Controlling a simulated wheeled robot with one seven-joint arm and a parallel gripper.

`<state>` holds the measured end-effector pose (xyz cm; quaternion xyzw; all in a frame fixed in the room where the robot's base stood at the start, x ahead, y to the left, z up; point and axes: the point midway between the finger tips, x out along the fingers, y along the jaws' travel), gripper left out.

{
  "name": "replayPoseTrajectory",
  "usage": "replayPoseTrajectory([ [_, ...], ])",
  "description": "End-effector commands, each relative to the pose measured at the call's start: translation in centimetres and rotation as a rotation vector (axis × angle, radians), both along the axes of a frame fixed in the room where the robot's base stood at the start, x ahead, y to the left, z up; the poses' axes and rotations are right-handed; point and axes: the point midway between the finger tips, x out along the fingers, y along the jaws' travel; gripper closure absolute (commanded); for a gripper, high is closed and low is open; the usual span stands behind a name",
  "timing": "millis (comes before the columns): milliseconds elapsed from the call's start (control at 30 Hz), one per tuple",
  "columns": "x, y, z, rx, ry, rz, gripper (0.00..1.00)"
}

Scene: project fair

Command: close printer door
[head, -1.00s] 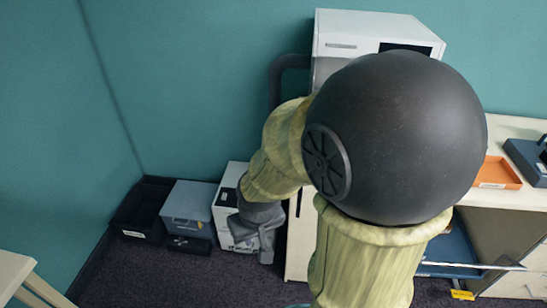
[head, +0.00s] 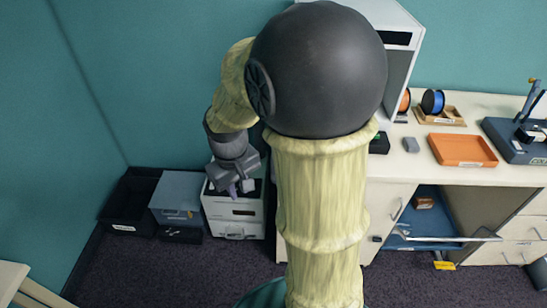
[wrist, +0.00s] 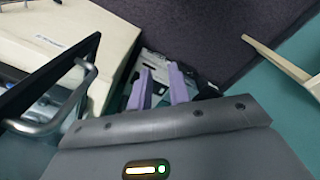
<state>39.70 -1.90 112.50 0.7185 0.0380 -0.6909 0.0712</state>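The printer (head: 402,55) is a tall white box with a dark window, standing on the bench; my arm hides most of its front and left side. In the wrist view a dark-edged panel with a metal bar handle (wrist: 62,105) juts in at the left; it looks like the printer's door standing open. The head view does not show this door behind my arm. My gripper (head: 235,188) hangs left of the bench, pointing down above the floor boxes. Its purple fingers (wrist: 160,85) are apart with nothing held, to the right of the handle.
A white drawer unit (head: 235,212), a grey-blue box (head: 177,197) and a black bin (head: 128,200) stand on the floor by the wall. An orange tray (head: 463,150) and filament spools (head: 432,102) are on the bench.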

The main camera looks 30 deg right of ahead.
Motion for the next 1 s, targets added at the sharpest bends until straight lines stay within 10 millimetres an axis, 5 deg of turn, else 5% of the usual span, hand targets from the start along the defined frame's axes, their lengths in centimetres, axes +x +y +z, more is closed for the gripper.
replayPoseTrajectory([
  [33, 1.3, -0.8, 2.7, -0.012, 0.039, 0.023, 0.81],
  [433, 6.8, -7.0, 15.3, -0.059, 0.376, 0.185, 0.81],
  [600, 7.1, -8.0, 16.8, -0.057, 0.429, 0.201, 0.81],
  [1000, 6.9, -8.0, 16.3, -0.057, 0.431, 0.201, 0.81],
])
